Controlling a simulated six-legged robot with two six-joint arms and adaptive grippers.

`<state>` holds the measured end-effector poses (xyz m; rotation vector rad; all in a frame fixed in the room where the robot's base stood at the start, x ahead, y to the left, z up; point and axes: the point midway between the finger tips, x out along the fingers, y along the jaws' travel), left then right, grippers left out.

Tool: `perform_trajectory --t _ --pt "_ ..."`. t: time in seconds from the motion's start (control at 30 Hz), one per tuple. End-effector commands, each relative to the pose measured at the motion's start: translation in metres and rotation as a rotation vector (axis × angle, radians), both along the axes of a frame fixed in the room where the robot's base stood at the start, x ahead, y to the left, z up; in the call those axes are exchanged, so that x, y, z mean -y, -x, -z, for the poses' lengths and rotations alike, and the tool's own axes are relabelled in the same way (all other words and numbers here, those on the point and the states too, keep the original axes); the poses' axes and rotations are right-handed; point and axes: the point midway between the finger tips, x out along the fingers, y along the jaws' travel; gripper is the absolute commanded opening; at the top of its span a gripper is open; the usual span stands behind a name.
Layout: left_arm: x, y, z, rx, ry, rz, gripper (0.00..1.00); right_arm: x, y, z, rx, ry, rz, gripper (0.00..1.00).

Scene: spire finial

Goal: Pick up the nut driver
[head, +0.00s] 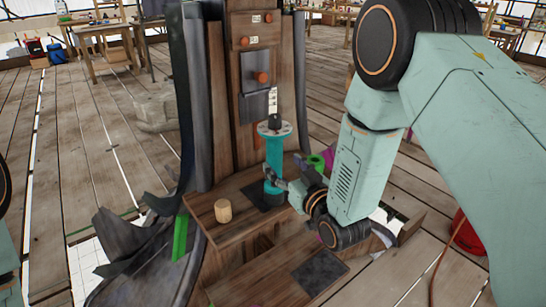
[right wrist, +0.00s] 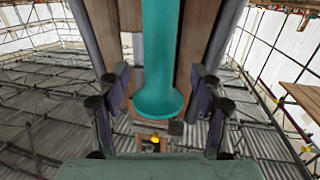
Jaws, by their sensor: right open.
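The nut driver (head: 274,155) appears to be the teal upright tool with a pale disc and dark top. It stands at a dark square patch on the wooden ledge. My right gripper (head: 281,183) is at its lower part, coming from the right. In the right wrist view the teal shaft and round flanged end (right wrist: 158,95) show between the two spread fingers of my right gripper (right wrist: 160,88), with a gap on each side. I cannot tell how deep it sits between them. My left gripper is out of view.
A wooden spire panel (head: 246,120) with orange knobs rises behind the tool. A short wooden peg (head: 223,211) stands on the ledge (head: 232,232) to the left. A green ring-like piece (head: 316,161) is close behind my right wrist. A red bucket (head: 466,235) stands at right.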

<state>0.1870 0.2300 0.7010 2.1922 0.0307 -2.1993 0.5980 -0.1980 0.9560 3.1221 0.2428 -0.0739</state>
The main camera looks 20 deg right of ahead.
Motion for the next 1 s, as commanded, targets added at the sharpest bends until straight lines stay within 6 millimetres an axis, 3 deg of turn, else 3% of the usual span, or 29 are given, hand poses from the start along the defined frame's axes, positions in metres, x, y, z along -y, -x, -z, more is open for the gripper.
perform_trajectory --t 0.5,0.8,1.0 --pt "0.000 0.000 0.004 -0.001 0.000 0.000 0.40 -0.010 -0.056 0.001 -0.004 0.000 0.002 0.65" --pt "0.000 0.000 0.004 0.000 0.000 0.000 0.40 -0.010 -0.061 0.001 -0.006 -0.001 0.003 0.65" --pt "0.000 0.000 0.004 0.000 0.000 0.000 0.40 -0.010 -0.062 0.002 -0.006 -0.001 0.003 0.49"
